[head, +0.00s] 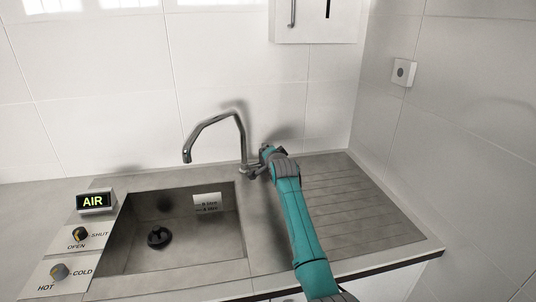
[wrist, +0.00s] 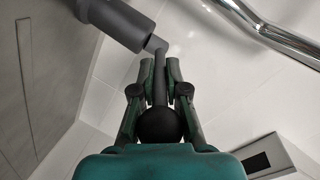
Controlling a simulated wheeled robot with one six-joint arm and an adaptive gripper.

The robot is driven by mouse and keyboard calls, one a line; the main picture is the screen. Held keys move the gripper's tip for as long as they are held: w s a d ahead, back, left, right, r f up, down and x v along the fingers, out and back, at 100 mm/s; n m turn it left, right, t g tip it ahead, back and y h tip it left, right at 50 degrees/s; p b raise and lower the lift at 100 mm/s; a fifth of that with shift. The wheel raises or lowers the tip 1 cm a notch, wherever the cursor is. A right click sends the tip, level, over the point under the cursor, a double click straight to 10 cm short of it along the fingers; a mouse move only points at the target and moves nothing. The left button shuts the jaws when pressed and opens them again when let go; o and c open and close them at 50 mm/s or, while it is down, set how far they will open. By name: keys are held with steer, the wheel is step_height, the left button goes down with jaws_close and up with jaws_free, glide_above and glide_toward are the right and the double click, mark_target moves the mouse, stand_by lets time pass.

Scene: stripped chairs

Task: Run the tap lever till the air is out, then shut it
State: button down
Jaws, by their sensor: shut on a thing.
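The chrome tap (head: 214,122) stands behind the sink, its spout bent out to the left over the basin. No water shows under the spout. My gripper (head: 268,155) is at the right of the tap's base. In the wrist view my gripper (wrist: 160,78) is shut on the dark tap lever (wrist: 158,72), with the lever's round knob (wrist: 159,125) between the fingers. The lever runs up to a thick dark cylinder (wrist: 117,22). A small display (head: 95,201) left of the sink reads AIR.
The sink basin (head: 190,262) has a black round piece (head: 159,237) on its floor and a small label (head: 207,203) on its back wall. Knobs marked OPEN/SHUT (head: 80,233) and HOT/COLD (head: 60,272) sit at left.

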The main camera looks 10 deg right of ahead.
steer(key=shift+w+r+g, duration=0.15)
steer(key=shift+r+g, duration=0.3)
steer(key=shift+g, duration=0.35)
steer(key=shift+w+r+g, duration=0.15)
steer(key=shift+r+g, duration=0.3)
steer(key=shift+g, duration=0.35)
steer(key=c, duration=1.2)
jaws_free()
steer(key=shift+s+r, duration=0.1)
steer(key=v, duration=1.1)
steer(key=shift+s, duration=0.35)
steer(key=shift+r, duration=0.1)
